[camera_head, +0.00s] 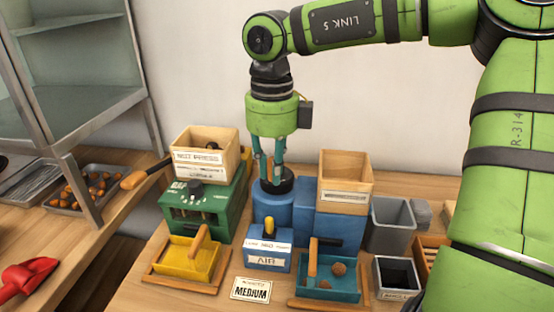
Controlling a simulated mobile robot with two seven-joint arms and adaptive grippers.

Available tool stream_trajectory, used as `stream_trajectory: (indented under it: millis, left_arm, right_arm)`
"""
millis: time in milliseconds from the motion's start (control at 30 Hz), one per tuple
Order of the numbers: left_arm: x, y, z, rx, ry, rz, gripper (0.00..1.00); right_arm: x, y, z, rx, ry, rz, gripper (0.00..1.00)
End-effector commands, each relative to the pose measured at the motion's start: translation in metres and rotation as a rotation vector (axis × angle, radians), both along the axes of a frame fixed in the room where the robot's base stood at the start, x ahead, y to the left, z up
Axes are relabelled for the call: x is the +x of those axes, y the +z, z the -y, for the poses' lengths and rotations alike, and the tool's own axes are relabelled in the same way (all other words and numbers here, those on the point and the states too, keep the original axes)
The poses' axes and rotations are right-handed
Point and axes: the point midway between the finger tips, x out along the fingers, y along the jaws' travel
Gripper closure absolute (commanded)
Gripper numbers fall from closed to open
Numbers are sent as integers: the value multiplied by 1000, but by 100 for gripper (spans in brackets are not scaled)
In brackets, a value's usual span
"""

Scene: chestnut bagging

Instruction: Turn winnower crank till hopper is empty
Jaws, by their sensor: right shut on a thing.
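The winnower is a blue machine (339,231) with a wooden hopper (345,197) on its right side; the hopper's floor is hidden, so I cannot tell what is in it. A black crank disc (273,186) with a short wooden handle (269,168) sits on the blue drum (272,207). My right gripper (274,172) points down from above and is shut on the crank handle, its fingers at either side. A teal tray (345,289) in front of the winnower holds a few brown pieces (339,269) and a wooden-handled tool. My left gripper is not in view.
A green press (224,207) with its own wooden hopper (205,166) stands left, behind a yellow tray (186,257). A blue AIR box (267,262) and MEDIUM card (251,290) lie in front. A grey bin (390,224) stands right. A red scoop (26,279) lies far left.

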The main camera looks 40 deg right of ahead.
Motion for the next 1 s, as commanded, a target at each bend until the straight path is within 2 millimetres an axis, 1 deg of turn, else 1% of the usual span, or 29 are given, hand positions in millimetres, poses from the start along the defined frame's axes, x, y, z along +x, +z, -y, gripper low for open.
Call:
stream_trajectory:
  millis: [100, 133, 167, 200, 567, 667, 1000]
  left_arm:
    - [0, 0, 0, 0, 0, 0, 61]
    - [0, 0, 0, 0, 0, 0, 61]
    - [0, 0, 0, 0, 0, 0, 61]
    - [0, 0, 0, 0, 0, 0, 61]
    - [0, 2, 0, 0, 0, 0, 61]
    - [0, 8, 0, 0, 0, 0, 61]
    - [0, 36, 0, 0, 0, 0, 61]
  right_arm:
    - [0, 0, 0, 2, 0, 0, 99]
    - [0, 0, 0, 2, 0, 0, 73]
    - [0, 0, 0, 2, 0, 0, 61]
    - [0, 0, 0, 2, 0, 0, 55]
    - [0, 3, 1, 1, 0, 1, 55]
    - [0, 10, 1, 1, 0, 1, 55]
    - [0, 45, 1, 1, 0, 2, 55]
